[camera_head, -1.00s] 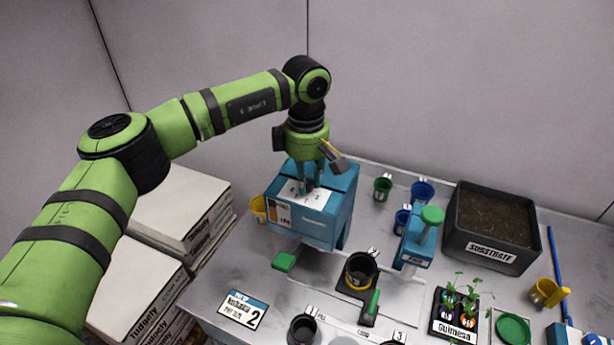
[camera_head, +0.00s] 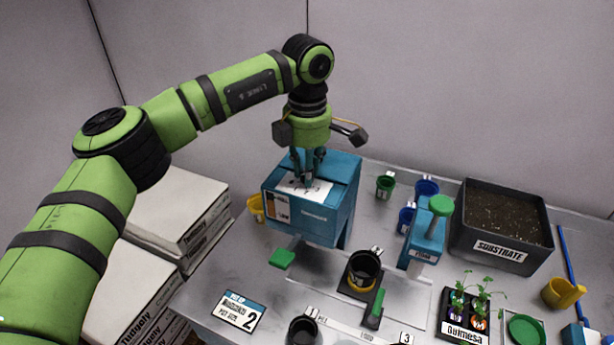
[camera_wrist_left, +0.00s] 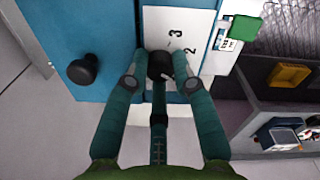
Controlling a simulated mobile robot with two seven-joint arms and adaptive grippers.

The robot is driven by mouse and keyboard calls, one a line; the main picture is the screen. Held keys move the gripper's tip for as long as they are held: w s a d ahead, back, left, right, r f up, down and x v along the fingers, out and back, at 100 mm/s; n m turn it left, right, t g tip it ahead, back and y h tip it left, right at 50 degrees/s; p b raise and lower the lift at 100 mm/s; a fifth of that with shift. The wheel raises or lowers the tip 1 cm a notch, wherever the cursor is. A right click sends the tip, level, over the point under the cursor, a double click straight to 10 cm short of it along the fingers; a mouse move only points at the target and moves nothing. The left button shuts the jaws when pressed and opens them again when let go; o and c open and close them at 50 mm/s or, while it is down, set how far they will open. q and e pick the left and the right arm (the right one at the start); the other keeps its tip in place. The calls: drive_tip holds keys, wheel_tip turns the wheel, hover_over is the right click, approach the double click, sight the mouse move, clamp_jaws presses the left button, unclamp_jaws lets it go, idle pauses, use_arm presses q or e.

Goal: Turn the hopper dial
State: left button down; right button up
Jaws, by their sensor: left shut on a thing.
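The blue hopper (camera_head: 318,228) stands at the back left of the bench, with a white dial plate on its top. In the left wrist view the dial plate (camera_wrist_left: 205,22) shows the numbers 3 and 2, and the black dial knob (camera_wrist_left: 160,65) sits between my fingertips. My left gripper (camera_head: 308,182) points down onto the hopper's top and is shut on the knob; it also shows in the left wrist view (camera_wrist_left: 160,76). The fingers cover part of the knob and plate. A card (camera_head: 239,311) with a 2 lies at the front left. My right gripper is not in view.
A black pot (camera_head: 364,268) stands in front of the hopper beside a green handle (camera_head: 375,303). A blue press with a green knob (camera_head: 440,205), small cups and the substrate bin (camera_head: 500,250) are to the right. White sacks (camera_head: 180,213) are stacked at left.

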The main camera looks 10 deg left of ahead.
use_arm(q)
drive_tip(key=n+b, duration=0.1)
drive_tip(key=n, duration=0.2)
drive_tip(key=n+b, duration=0.1)
drive_tip(key=n, duration=0.1)
drive_tip(key=shift+f+n+b, duration=0.3)
drive_tip(key=shift+b, duration=0.05)
drive_tip(key=n+b, duration=0.1)
drive_tip(key=n, duration=0.3)
drive_tip(key=shift+s+n, duration=0.1)
drive_tip(key=shift+n, duration=0.2)
drive_tip(key=shift+b, duration=0.3)
drive_tip(key=c, duration=1)
unclamp_jaws()
drive_tip(key=shift+c, duration=0.2)
drive_tip(key=shift+r, duration=0.15)
wheel_tip(320, 180, up, 12)
drive_tip(key=shift+d, duration=0.15)
